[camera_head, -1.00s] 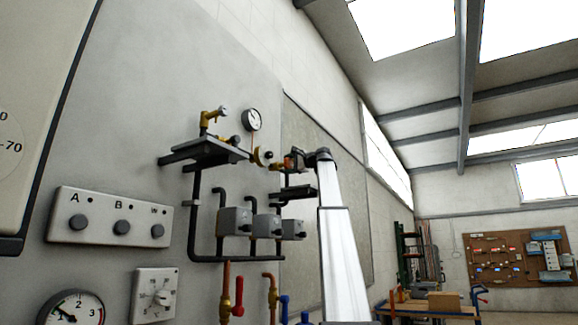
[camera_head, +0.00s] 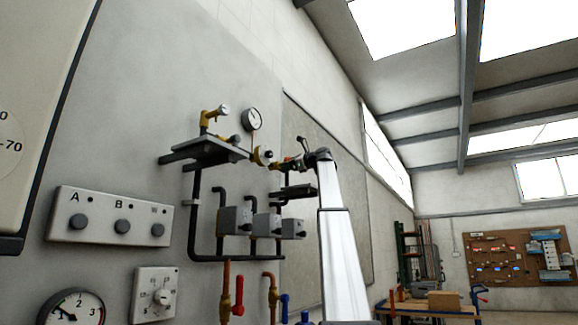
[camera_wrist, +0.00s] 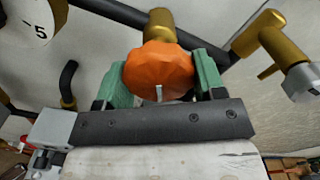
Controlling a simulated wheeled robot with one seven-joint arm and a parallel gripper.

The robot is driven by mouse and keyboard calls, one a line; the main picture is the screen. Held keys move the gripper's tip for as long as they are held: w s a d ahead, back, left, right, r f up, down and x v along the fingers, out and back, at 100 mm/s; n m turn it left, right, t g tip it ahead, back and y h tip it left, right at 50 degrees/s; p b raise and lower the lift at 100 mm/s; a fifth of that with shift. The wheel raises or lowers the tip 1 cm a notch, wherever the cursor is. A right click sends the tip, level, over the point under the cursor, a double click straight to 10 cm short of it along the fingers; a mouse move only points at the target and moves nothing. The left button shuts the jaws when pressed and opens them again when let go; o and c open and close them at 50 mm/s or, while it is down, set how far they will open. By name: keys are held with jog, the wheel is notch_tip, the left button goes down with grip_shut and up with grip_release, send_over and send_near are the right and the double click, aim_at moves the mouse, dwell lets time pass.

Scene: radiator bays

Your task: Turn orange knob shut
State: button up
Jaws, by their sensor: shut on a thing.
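The orange knob (camera_wrist: 158,72) is a faceted, rounded handle on a brass valve body (camera_wrist: 158,25) in the wrist view. My gripper (camera_wrist: 164,78) has its green finger pads on the left and right sides of the knob and is shut on it. In the head view my gripper (camera_head: 303,162) is at the far right end of the brass fittings on the wall. There the knob is small and mostly hidden by the gripper.
Dark pipes, a shelf (camera_head: 205,153) and a round gauge (camera_head: 251,119) surround the valve. Grey boxes (camera_head: 234,221) and red (camera_head: 239,296) and blue levers are below. A brass fitting (camera_wrist: 280,45) stands right of the knob in the wrist view.

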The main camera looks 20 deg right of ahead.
jog(key=m, duration=0.7)
jog(key=shift+s+a+f, duration=0.1)
jog(key=m, duration=0.6)
jog(key=shift+a, duration=0.1)
jog(key=shift+s+m, duration=0.1)
jog(key=shift+m, duration=0.3)
jog(key=o, duration=0.9)
jog(key=shift+o, duration=0.2)
jog(key=v, duration=1)
jog(key=shift+s+d, duration=0.3)
